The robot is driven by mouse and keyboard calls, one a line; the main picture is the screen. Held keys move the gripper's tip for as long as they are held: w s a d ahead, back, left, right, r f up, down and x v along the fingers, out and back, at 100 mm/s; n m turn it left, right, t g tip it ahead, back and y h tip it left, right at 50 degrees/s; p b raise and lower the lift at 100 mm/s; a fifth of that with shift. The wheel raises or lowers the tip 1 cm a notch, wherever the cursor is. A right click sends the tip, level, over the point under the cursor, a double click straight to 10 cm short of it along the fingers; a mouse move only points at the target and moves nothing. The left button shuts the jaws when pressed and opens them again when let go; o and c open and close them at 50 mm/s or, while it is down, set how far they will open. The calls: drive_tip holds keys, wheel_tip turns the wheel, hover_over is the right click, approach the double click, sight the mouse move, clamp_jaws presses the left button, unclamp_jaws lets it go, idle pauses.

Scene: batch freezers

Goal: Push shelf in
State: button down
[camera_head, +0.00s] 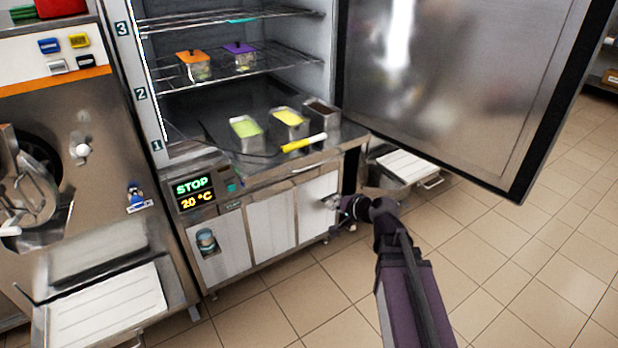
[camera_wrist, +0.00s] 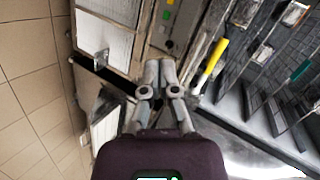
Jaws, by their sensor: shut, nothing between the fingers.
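The open cabinet holds wire shelves beside the numbers 1, 2 and 3. The middle shelf (camera_head: 215,76) carries an orange-lidded tub (camera_head: 194,66) and a purple-lidded tub (camera_head: 240,56). The top shelf (camera_head: 190,21) is near the picture's upper edge. At level 1, a green-filled tub (camera_head: 246,133), a yellow-filled tub (camera_head: 290,122) and a brown-filled tub (camera_head: 322,111) stand near the front. I cannot tell how far any shelf sticks out. My gripper (camera_head: 333,202) is low in front of the cabinet's lower panels, below the shelves. In the wrist view its fingers (camera_wrist: 160,72) are together and empty.
A yellow-handled tool (camera_head: 303,143) lies at the cabinet's front edge; its handle shows in the wrist view (camera_wrist: 211,66). The open metal door (camera_head: 460,85) stands at the right. A machine (camera_head: 75,130) stands left. The tiled floor (camera_head: 530,270) at the right front is clear.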

sight(305, 169)
drive_tip(key=shift+w+d+r+m+t+b, duration=0.2)
drive_tip(key=shift+w+r+m+t+b, duration=0.15)
drive_tip(key=shift+w+r+m+t, duration=0.65)
drive_tip(key=shift+w+d+r+m+t+b, duration=0.25)
drive_tip(key=shift+w+r+m+t, duration=0.4)
drive_tip(key=shift+w+m+t, duration=0.6)
drive_tip(key=shift+a+g, duration=0.1)
drive_tip(key=shift+g, duration=0.15)
drive_tip(key=b+x, duration=0.3)
drive_tip(key=x, duration=1)
drive_tip(key=shift+w+a, duration=0.1)
drive_tip(key=shift+a, duration=0.25)
drive_tip(key=shift+w, duration=0.15)
drive_tip(key=r+x, duration=0.2)
drive_tip(key=x, duration=1)
drive_tip(key=a+r+x, duration=0.1)
drive_tip(key=r+x, duration=0.2)
drive_tip(key=x, duration=0.9)
drive_tip(key=w+r+x, duration=0.1)
drive_tip(key=r+x, duration=0.2)
drive_tip(key=x, duration=1)
drive_tip(key=shift+a, duration=0.3)
drive_tip(key=shift+w+a+r, duration=0.15)
drive_tip(key=shift+w+a, duration=0.05)
drive_tip(key=shift+w, duration=0.1)
